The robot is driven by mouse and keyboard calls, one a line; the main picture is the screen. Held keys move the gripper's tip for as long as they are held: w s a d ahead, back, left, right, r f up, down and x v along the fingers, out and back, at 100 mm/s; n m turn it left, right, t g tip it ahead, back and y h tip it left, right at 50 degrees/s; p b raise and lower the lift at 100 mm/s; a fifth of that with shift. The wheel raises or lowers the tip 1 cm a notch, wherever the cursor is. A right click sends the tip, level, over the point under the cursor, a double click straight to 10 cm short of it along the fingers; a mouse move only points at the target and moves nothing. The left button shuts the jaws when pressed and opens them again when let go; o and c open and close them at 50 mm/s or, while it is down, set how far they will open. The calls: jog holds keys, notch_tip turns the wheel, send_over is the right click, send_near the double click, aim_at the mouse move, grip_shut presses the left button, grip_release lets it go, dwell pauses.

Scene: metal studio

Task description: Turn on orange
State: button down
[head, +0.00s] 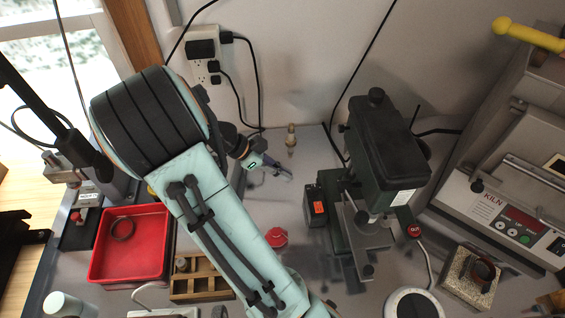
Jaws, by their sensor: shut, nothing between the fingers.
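An orange switch (318,208) sits on a small black box at the left side of the dark green drill-press-like machine (385,150). Whether the switch is on or off is too small to tell. My gripper (287,174) shows partly behind my arm, to the upper left of the switch and apart from it. It appears small, with its fingers shut and nothing between them. My arm's large links cover much of the left middle of the view.
A kiln (500,215) with red and green buttons stands at the right. A red button (414,230) is beside the green machine. A red tray (130,265) and a wooden rack (200,282) are at the lower left. A small brass piece (291,140) stands near the wall.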

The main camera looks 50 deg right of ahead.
jog(key=shift+s+f, duration=0.2)
jog(key=shift+f, duration=0.15)
send_over(314, 212)
jog(key=f, duration=0.6)
jog(key=shift+w+f, duration=0.3)
jog(key=f, duration=0.3)
jog(key=shift+s+f, duration=0.25)
jog(key=shift+s, duration=0.05)
jog(key=shift+f, duration=0.45)
